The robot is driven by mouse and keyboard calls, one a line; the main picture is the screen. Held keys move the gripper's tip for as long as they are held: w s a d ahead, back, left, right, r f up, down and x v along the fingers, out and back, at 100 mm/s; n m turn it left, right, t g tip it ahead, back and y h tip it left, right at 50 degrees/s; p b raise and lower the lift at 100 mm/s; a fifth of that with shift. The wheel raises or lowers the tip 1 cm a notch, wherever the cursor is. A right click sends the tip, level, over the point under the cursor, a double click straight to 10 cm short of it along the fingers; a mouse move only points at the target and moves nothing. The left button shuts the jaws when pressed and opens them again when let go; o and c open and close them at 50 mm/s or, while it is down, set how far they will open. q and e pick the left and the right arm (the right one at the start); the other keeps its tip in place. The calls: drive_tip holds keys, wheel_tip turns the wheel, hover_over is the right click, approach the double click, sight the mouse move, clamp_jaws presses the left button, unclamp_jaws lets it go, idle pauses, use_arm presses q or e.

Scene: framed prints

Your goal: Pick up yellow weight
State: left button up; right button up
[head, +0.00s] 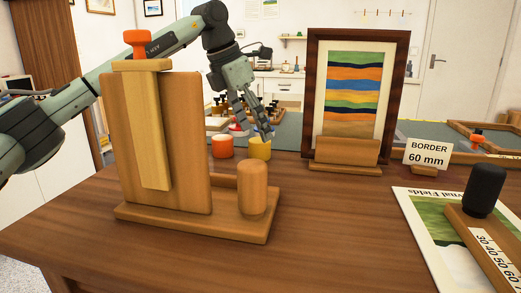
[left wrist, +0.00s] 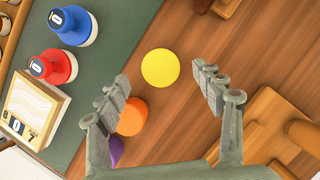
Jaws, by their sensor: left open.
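The yellow weight (head: 260,149) is a short round cylinder standing on the brown table, behind the wooden stand. In the left wrist view the yellow weight (left wrist: 160,68) shows as a round disc lying between and beyond my fingertips. My left gripper (head: 252,129) is open and empty, pointing down just above the yellow weight; its fingers (left wrist: 160,75) are spread on either side in the wrist view. In the head view a fingertip covers part of the weight's top. I cannot tell whether they touch. My right gripper is not in view.
An orange weight (head: 222,147) stands close left of the yellow one; a purple weight (left wrist: 116,152) is partly hidden by a finger. A wooden stand (head: 190,222) is in front, a framed striped print (head: 352,95) to the right. Blue (left wrist: 74,25) and red (left wrist: 54,66) weights stand on a green mat.

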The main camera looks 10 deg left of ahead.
sight(259, 140)
use_arm(q)
drive_tip(key=x, duration=0.4)
drive_tip(key=shift+d+f, duration=0.1)
drive_tip(key=shift+f, duration=0.2)
drive_tip(key=shift+c, duration=0.6)
clamp_jaws()
drive_tip(key=shift+r, duration=0.15)
